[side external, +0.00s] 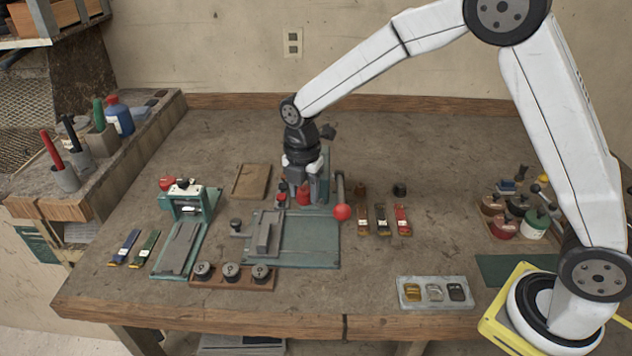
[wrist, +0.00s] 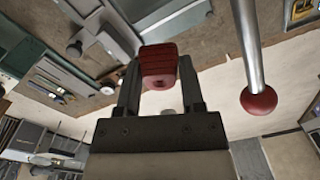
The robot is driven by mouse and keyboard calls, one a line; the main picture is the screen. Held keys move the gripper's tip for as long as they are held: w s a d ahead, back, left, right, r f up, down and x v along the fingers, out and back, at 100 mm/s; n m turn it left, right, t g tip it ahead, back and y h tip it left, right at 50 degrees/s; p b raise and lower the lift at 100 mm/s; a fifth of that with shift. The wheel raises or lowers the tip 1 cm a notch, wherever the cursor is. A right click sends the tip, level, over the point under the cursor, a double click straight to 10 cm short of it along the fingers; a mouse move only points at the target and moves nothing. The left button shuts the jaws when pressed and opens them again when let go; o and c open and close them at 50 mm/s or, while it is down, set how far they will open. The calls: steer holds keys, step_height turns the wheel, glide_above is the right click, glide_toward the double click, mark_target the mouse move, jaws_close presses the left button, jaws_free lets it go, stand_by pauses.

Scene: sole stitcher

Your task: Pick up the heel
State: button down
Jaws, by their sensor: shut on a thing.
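My gripper (side external: 303,188) points down over the back of the green stitcher press in the middle of the bench. In the wrist view my gripper (wrist: 159,72) is shut on a small red ribbed block, the red heel (wrist: 158,66), held between the fingertips. In the side view the red heel (side external: 304,197) shows at the fingertips, partly hidden by the gripper. I cannot tell whether it touches anything beneath it.
A lever with a red ball (side external: 342,212) stands just right of my gripper; the ball also shows in the wrist view (wrist: 259,100). The press's green base plate (side external: 320,240) lies in front. A grey tray (side external: 411,302) with small pieces is at the front right.

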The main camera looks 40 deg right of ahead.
steer(key=shift+s+d+r, duration=0.1)
steer(key=shift+s+r, duration=0.15)
steer(key=shift+s, duration=0.3)
steer(key=shift+s+d+r, duration=0.1)
steer(key=shift+s+r, duration=0.15)
steer(key=shift+s, duration=0.3)
steer(key=shift+w, duration=0.1)
steer(key=m, duration=0.1)
steer(key=w+m, duration=0.1)
steer(key=m, duration=0.1)
steer(key=shift+w+a+f, duration=0.15)
steer(key=shift+w+f, duration=0.05)
steer(key=w+m, duration=0.1)
steer(key=m, duration=0.1)
steer(key=w+m, duration=0.1)
steer(key=m, duration=0.1)
steer(key=shift+a+f, duration=0.1)
steer(key=shift+f, duration=0.1)
steer(key=w+f+m, duration=0.1)
steer(key=w+m, duration=0.4)
steer(key=m, duration=0.7)
steer(key=w+a+f+m+t+h, duration=0.1)
steer(key=w+m, duration=0.4)
steer(key=m, duration=0.7)
steer(key=shift+a+f+t, duration=0.25)
steer(key=shift+f+t, duration=0.05)
steer(key=shift+f, duration=0.45)
